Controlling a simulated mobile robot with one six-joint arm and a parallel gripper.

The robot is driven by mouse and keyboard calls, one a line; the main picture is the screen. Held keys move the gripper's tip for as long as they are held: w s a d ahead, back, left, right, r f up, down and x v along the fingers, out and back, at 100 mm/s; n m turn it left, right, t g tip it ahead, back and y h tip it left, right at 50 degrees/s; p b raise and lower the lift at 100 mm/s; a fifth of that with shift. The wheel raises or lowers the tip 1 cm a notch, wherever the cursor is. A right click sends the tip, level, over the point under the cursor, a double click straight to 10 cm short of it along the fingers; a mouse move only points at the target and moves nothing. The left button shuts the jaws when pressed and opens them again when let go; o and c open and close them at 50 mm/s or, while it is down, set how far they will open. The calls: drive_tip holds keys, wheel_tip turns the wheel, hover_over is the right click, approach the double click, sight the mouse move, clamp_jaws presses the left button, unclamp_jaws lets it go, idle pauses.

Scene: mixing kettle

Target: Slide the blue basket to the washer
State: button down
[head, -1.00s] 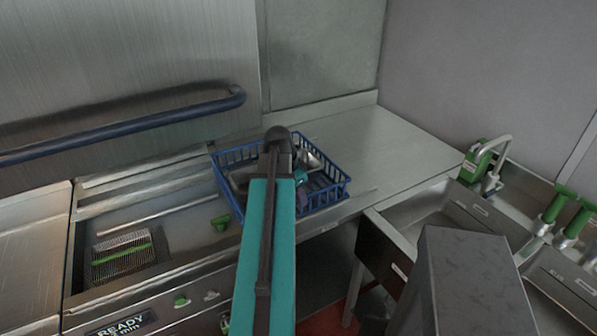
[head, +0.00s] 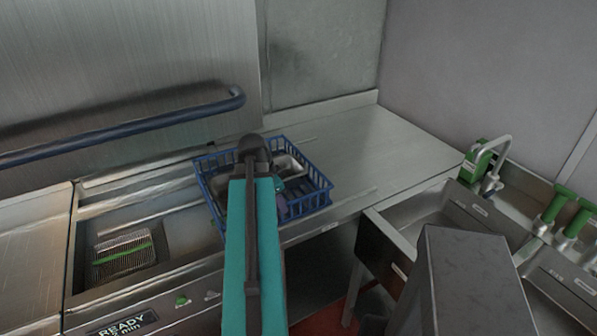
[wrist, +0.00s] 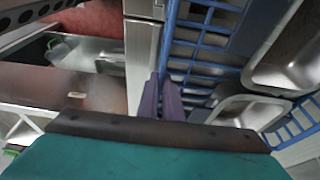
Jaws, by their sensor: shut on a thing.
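The blue basket (head: 322,184) is an open wire rack holding metal pans. In the head view it straddles the right edge of the washer (head: 170,232) and the left part of the steel counter. My teal arm covers part of its near left side. In the wrist view my gripper (wrist: 161,92) has its purple fingers shut on the basket's wire wall (wrist: 205,45). Metal pans (wrist: 245,112) lie inside the basket there. In the head view the fingertips are mostly hidden behind my arm.
The washer's blue bar handle (head: 120,128) runs along its raised hood at the left. A mesh strainer with a green strip (head: 122,252) sits in the washer bed. The counter (head: 370,150) right of the basket is bare. A sink (head: 425,212) with a green-and-steel faucet (head: 488,160) is at the right.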

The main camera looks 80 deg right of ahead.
sight(222, 226)
drive_tip(key=shift+w+a, duration=1.7)
drive_tip(key=shift+w, duration=0.15)
drive_tip(key=shift+w+a+b, duration=0.6)
drive_tip(key=shift+w+a, duration=0.2)
drive_tip(key=shift+w, duration=0.1)
drive_tip(key=w+a+b, duration=0.2)
drive_tip(key=b, duration=0.2)
drive_tip(key=shift+w+f, duration=0.1)
drive_tip(key=shift+w+a+b, duration=1.45)
drive_tip(key=shift+w+a, duration=0.6)
drive_tip(key=shift+w, duration=0.15)
drive_tip(key=shift+w+a, duration=1)
drive_tip(key=shift+w, duration=0.05)
drive_tip(key=shift+w+a+r, duration=0.2)
drive_tip(key=shift+w+a, duration=1)
drive_tip(key=shift+w, duration=0.1)
drive_tip(key=shift+w+a+p, duration=0.35)
drive_tip(key=shift+w+a, duration=2.05)
drive_tip(key=shift+w, duration=0.15)
drive_tip(key=shift+w+a+p, duration=0.3)
drive_tip(key=shift+w+a, duration=2.1)
drive_tip(key=shift+w, duration=0.15)
